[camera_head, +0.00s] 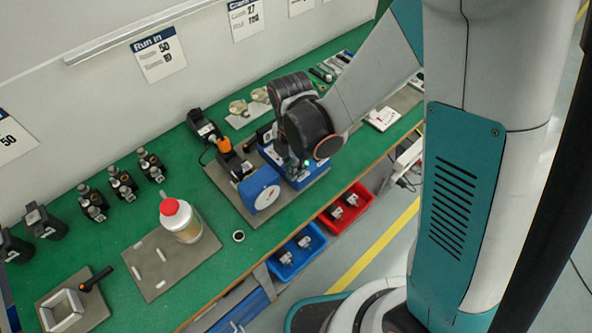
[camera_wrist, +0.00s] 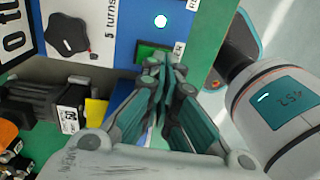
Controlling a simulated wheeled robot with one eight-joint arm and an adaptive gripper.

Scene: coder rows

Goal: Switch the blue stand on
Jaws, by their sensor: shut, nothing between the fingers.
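The blue stand (camera_head: 307,180) is on a grey plate on the green bench, partly hidden by my arm in the head view. In the wrist view its blue panel (camera_wrist: 122,50) shows a black knob (camera_wrist: 67,32) marked "5 turns", a white round lamp (camera_wrist: 161,21) and a green switch (camera_wrist: 146,52) in a dark frame. My gripper (camera_wrist: 160,64) is shut and empty, with its fingertips at the right part of the switch, covering some of it. I cannot tell whether they touch it. In the head view my gripper (camera_head: 293,163) is over the stand, mostly hidden.
A blue unit with a white dial (camera_head: 265,197) stands beside it. A black and orange device (camera_head: 229,158) is to its left. A bottle with a red cap (camera_head: 182,220) stands on another plate. Blue (camera_head: 281,272) and red (camera_head: 328,222) bins hang at the bench's front edge.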

